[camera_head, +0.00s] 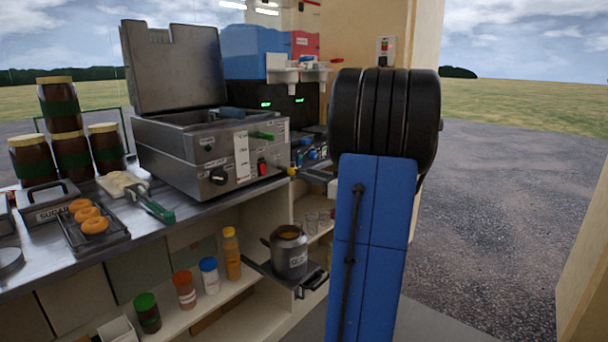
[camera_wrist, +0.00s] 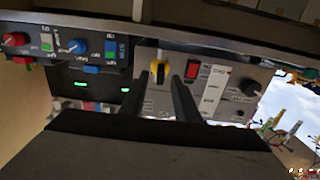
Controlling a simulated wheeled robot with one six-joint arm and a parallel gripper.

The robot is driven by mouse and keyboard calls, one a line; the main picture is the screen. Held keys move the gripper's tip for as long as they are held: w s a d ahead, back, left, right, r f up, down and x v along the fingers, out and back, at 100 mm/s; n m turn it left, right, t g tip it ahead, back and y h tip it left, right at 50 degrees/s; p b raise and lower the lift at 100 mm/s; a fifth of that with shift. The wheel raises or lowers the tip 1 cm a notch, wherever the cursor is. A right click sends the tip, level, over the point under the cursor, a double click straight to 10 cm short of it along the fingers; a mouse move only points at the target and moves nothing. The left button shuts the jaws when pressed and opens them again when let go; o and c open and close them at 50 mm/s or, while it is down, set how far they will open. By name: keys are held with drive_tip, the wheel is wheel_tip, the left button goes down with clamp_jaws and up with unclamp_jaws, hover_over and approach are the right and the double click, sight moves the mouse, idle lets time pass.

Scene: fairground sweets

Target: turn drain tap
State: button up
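The steel fryer (camera_head: 190,160) stands on the counter with its lid up. Its front panel has a black knob, a red switch and a white label. The drain tap, a small yellow lever (camera_head: 292,171), is at the fryer's lower right corner. In the wrist view the yellow tap (camera_wrist: 159,72) lies ahead, between the tips of my gripper (camera_wrist: 160,78). The two dark fingers are apart; the left one blends into the dark background. I cannot tell whether either touches the tap. In the head view my own arm mostly hides the gripper.
A grey pot (camera_head: 290,253) sits on a low dark platform below the fryer's right end. Doughnuts on a rack (camera_head: 70,246), jars (camera_head: 72,150) and tongs (camera_head: 150,205) are on the counter to the left. Bottles (camera_head: 232,255) stand on the shelf beneath.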

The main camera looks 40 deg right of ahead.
drive_tip(key=shift+w+a, duration=0.1)
drive_tip(key=shift+w, duration=1.35)
clamp_jaws()
